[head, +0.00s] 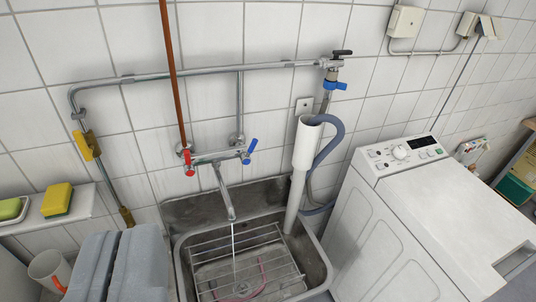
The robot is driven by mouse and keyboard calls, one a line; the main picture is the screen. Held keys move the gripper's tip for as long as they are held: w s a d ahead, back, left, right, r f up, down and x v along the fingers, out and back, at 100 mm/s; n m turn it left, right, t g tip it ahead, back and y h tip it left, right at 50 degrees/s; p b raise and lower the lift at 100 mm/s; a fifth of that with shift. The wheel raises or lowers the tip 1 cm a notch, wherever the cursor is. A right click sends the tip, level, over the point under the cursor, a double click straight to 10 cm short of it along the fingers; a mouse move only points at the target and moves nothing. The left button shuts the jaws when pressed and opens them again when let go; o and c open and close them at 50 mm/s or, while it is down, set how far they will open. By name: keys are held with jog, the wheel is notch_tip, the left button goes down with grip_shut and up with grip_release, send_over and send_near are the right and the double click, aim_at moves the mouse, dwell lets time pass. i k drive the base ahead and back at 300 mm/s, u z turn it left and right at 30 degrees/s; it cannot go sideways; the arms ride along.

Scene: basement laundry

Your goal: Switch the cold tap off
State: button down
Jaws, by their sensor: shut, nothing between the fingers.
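The cold tap is the blue lever (250,151) at the right end of the chrome wall mixer (218,156); it points up to the right. The red hot lever (190,163) is at the left end. A thin stream of water (234,250) falls from the spout (225,193) into the grey sink (325,262). My gripper (115,240) shows as two grey fingers side by side at the lower left. It is shut and empty, left of the sink and mixer and apart from the blue lever.
A white standpipe (305,145) with a grey hose stands right of the mixer, by the washing machine (440,215).

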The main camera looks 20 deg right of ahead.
aim_at(246, 159)
jog(key=u, duration=0.15)
jog(key=i, duration=0.9)
jog(key=z, duration=0.05)
